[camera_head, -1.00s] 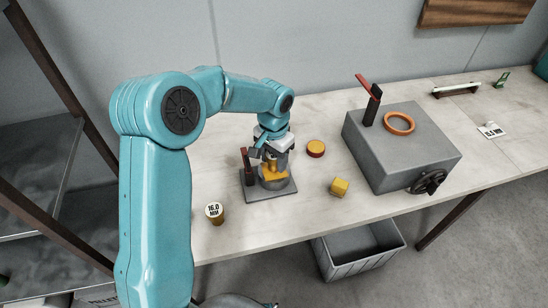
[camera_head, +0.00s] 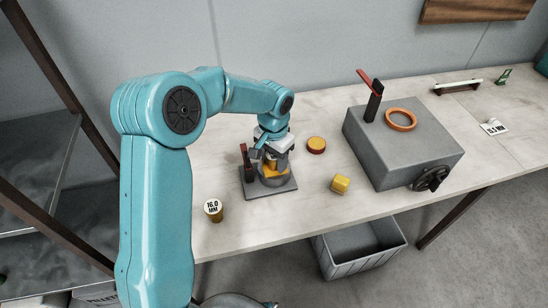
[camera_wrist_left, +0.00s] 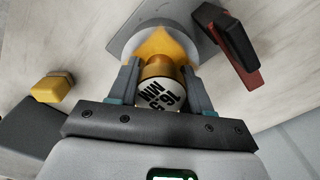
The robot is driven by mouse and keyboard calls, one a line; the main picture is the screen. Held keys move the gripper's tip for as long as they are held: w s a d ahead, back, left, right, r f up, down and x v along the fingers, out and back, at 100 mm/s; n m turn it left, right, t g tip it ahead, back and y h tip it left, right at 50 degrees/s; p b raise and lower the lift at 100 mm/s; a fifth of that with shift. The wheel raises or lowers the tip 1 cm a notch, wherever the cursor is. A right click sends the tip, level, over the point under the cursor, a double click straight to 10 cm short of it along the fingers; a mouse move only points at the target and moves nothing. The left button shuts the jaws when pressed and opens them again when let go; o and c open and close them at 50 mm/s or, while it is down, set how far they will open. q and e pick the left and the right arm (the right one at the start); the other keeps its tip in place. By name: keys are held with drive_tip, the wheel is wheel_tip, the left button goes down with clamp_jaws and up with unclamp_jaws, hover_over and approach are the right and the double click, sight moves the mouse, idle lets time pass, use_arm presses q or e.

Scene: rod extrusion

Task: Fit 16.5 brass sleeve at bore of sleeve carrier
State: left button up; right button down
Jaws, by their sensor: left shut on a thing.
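My left gripper (camera_head: 272,154) points down over the sleeve carrier (camera_head: 281,185), a grey round holder on a flat plate. It is shut on the 16.5 brass sleeve, whose white "16.5 MM" end shows between the fingers in the left wrist view (camera_wrist_left: 160,92). The sleeve's brass side shows in the head view (camera_head: 269,165). The far end of the sleeve is at the carrier's yellow-orange middle; how deep it sits in the bore is hidden. My right gripper is in neither view.
A dark and red lever (camera_head: 246,162) stands on the carrier plate. A 16.0 MM sleeve (camera_head: 213,211), a yellow block (camera_head: 340,184) and a red-yellow round piece (camera_head: 316,145) stand nearby. A grey machine box (camera_head: 405,145) with an orange ring (camera_head: 401,120) is at right.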

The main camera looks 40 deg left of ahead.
use_arm(q)
drive_tip(key=shift+f, duration=0.15)
drive_tip(key=o, duration=1.3)
drive_tip(key=shift+o, duration=0.2)
wheel_tip(320, 180, up, 16)
drive_tip(key=shift+r+p, duration=0.25)
drive_tip(key=shift+p, duration=0.05)
drive_tip(key=shift+s, duration=0.1)
